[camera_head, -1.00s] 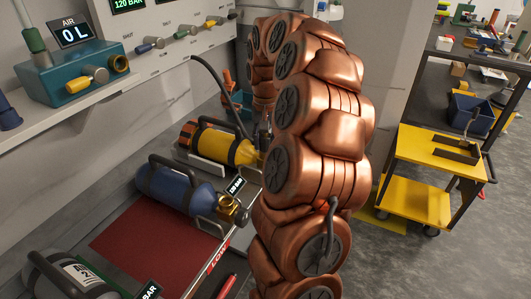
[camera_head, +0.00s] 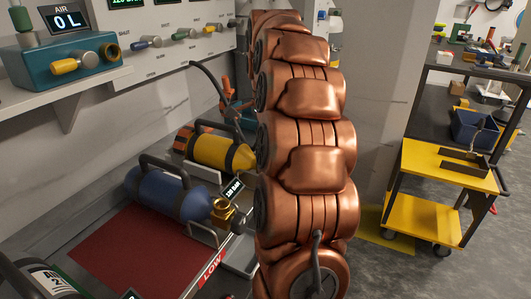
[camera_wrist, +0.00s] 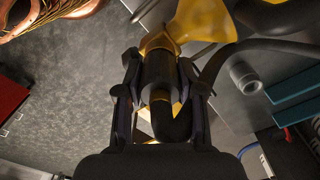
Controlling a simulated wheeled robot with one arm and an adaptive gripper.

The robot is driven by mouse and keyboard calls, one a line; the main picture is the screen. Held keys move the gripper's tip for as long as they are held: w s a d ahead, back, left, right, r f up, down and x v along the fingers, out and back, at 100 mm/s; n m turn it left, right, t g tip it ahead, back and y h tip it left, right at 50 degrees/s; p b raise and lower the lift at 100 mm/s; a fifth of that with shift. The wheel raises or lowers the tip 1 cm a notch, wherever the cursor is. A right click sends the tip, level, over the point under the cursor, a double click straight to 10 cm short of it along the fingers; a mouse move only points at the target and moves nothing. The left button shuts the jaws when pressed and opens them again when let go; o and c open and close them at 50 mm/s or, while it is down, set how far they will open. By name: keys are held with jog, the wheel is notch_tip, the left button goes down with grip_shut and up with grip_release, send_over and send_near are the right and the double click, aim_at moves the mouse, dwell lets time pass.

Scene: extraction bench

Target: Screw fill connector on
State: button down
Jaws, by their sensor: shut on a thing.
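In the wrist view my gripper (camera_wrist: 159,80) is shut on the dark fill connector (camera_wrist: 160,68), one finger on each side. A black hose end bends away below the connector. The connector's far end lines up with the brass valve (camera_wrist: 155,42) of the yellow cylinder (camera_wrist: 205,20) and appears to meet it. I cannot tell whether the threads are engaged. In the head view the yellow cylinder (camera_head: 222,152) lies in its cradle on the bench. My copper arm hides the gripper, the connector and the yellow cylinder's valve end there.
A blue cylinder (camera_head: 165,194) with a brass valve lies nearer on the bench, by a red mat (camera_head: 135,245). A black hose (camera_head: 207,82) arcs near the wall panel. A yellow trolley (camera_head: 430,165) stands right. Grey floor (camera_head: 385,270) between is clear.

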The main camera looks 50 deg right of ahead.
jog(key=m+b, duration=0.1)
jog(key=m, duration=0.3)
jog(key=shift+f, duration=0.1)
jog(key=m, duration=0.4)
jog(key=shift+m+b, duration=0.3)
jog(key=shift+b, duration=0.05)
jog(key=c, duration=0.7)
grip_release()
